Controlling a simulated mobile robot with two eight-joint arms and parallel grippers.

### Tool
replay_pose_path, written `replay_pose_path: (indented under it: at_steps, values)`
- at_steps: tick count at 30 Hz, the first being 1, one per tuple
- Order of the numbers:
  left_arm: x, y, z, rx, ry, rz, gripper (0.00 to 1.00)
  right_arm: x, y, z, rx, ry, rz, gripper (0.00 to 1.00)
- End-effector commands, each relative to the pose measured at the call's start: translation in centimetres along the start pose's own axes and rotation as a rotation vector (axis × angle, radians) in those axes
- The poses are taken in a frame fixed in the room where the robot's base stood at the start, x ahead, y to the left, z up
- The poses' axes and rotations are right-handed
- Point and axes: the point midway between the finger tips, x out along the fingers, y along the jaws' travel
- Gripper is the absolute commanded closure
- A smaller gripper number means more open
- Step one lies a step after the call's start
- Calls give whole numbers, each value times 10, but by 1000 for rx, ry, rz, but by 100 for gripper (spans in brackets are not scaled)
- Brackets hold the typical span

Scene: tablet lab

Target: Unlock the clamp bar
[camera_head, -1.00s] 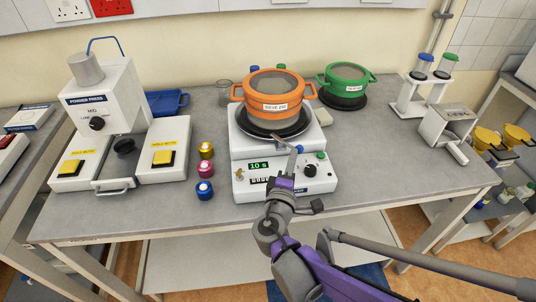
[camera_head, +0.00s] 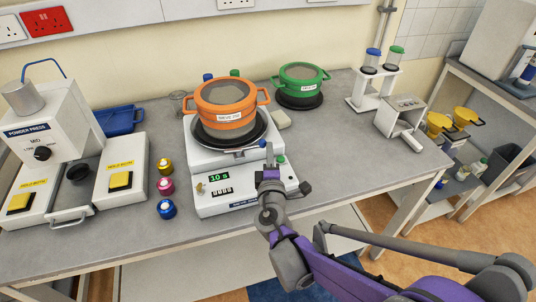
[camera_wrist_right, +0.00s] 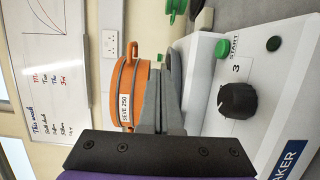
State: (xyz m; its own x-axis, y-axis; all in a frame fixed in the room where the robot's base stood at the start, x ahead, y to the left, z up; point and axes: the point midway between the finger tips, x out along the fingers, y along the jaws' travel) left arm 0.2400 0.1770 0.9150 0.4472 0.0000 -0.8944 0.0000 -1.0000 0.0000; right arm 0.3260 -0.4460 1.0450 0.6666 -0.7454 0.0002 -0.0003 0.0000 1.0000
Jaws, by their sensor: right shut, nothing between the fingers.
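The sieve shaker (camera_head: 218,206) is a white unit with a green "10 s" display and a dial. An orange sieve labelled SIEVE 250 (camera_head: 225,104) sits on its dark round plate; the sieve also shows in the wrist view (camera_wrist_right: 128,95). The clamp bar seems to be the thin grey bar (camera_head: 236,153) in front of the plate, with a blue end near my gripper. My right gripper (camera_head: 269,150) is shut and empty, over the shaker's front right. Its fingers stand close before the sieve in the wrist view; contact with the bar cannot be told. My left gripper is not in view.
A green sieve (camera_head: 302,80) stands behind to the right. Yellow, pink and blue weights (camera_head: 166,185) stand left of the shaker, beside the powder press (camera_head: 50,130). A START button (camera_wrist_right: 221,48) and dial (camera_wrist_right: 238,100) lie close to my right fingers.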

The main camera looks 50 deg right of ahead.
Motion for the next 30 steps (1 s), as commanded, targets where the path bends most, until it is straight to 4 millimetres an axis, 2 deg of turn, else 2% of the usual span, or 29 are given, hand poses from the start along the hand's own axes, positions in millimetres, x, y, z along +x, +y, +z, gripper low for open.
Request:
replay_pose_path:
  at_steps: [10,30]
  values:
    - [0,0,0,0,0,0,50,10,0,2,0,0,0,100]
    - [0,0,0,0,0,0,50,11,0,2,0,0,0,100]
